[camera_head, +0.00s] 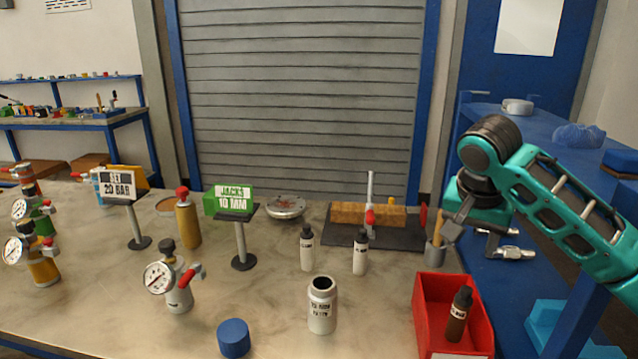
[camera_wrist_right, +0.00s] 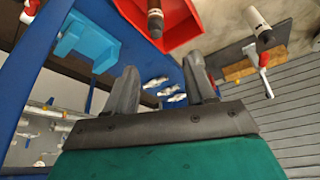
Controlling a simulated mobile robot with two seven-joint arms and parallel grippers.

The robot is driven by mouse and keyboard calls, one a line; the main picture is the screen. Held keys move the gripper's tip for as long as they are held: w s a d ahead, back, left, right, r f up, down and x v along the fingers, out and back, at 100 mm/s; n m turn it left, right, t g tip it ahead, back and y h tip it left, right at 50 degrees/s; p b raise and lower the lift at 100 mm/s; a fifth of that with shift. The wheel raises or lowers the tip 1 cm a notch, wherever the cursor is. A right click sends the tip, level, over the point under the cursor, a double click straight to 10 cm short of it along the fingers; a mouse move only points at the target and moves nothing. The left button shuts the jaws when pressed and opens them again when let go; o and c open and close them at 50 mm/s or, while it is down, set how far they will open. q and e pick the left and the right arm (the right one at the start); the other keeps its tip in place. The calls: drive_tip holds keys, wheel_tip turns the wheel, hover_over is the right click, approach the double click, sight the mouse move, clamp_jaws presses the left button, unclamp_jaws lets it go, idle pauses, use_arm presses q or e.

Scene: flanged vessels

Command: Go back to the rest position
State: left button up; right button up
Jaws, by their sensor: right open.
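My right arm comes in from the right, and its right gripper (camera_head: 468,238) hangs over the right end of the table, above and behind the red bin (camera_head: 424,318). In the right wrist view the two fingers of this gripper (camera_wrist_right: 162,85) stand apart with nothing held between them. My left gripper is not in view.
The red bin holds a brown bottle (camera_head: 459,313). Two white bottles (camera_head: 307,249) (camera_head: 360,253), an open white jar (camera_head: 322,308) and a blue cap (camera_head: 234,337) stand on the table (camera_head: 120,318). A gauge vessel (camera_head: 178,290) and sign stands are further left. A blue bench (camera_head: 540,130) is at right.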

drive_tip(key=s+a+f+n+y, duration=0.2)
drive_tip(key=s+a+f+n, duration=0.3)
drive_tip(key=f, duration=0.4)
drive_tip(key=s+a+f+n+y, duration=0.1)
drive_tip(key=s+a+f+n, duration=0.2)
drive_tip(key=s+a+f, duration=0.5)
drive_tip(key=s+d+f+n, duration=0.1)
drive_tip(key=s+d+f, duration=0.15)
drive_tip(key=s, duration=0.55)
drive_tip(key=s+d+f+n, duration=0.1)
drive_tip(key=s+f, duration=0.2)
drive_tip(key=s, duration=0.5)
drive_tip(key=w+a+f+t+y, duration=0.1)
drive_tip(key=w+a+f+t, duration=0.1)
drive_tip(key=w+f+t, duration=0.5)
wheel_tip(320, 180, down, 2)
drive_tip(key=shift+w+a+n+y, duration=0.3)
drive_tip(key=shift+w+y, duration=0.1)
drive_tip(key=shift+w, duration=0.15)
